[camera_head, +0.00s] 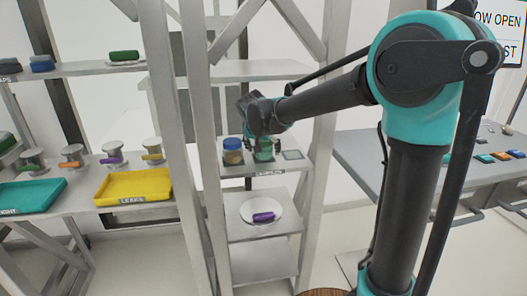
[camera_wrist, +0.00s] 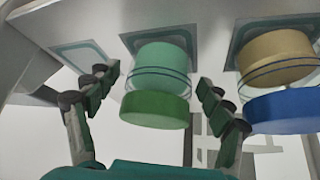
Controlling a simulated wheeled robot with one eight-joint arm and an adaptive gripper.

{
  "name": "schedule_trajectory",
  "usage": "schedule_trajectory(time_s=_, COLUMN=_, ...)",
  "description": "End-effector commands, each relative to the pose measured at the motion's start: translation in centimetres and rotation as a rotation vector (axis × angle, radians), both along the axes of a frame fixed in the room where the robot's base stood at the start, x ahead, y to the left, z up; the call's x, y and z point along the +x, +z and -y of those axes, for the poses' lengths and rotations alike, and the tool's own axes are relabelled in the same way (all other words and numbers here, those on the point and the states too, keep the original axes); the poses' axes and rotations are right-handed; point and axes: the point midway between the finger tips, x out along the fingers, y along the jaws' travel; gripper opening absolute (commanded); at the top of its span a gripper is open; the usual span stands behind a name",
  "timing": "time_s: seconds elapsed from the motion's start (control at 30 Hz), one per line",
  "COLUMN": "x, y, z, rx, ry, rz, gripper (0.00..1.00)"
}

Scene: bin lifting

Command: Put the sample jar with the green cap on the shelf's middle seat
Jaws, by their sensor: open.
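The sample jar with the green cap (camera_wrist: 155,108) has pale green contents and stands upright on the middle of three square seats. In the head view the jar (camera_head: 263,154) is partly hidden by my gripper (camera_head: 265,137). In the wrist view my gripper (camera_wrist: 156,85) is open, with one finger on each side of the jar and gaps showing between. The middle seat (camera_wrist: 136,40) shows around the jar's base. The shelf (camera_head: 262,171) holds the row of seats.
A blue-capped jar (camera_head: 232,151) with tan contents stands on the left seat, close beside; the right seat (camera_head: 292,155) is empty. Shelf posts flank the row. Below is a white plate (camera_head: 250,207) with a purple object. A yellow tray (camera_head: 133,184) is at left.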

Motion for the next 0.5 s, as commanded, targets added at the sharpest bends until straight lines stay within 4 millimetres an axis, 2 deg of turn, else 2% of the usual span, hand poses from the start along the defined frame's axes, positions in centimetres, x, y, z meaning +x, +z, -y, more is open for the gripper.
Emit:
schedule_trajectory(time_s=0.3, x=-3.4, y=5.4, z=-0.6, rx=0.0, ry=0.002, rz=0.001, gripper=0.81)
schedule_trajectory(time_s=0.5, x=-5.1, y=8.0, z=-0.8, rx=-0.001, ry=0.002, rz=0.0, gripper=0.81)
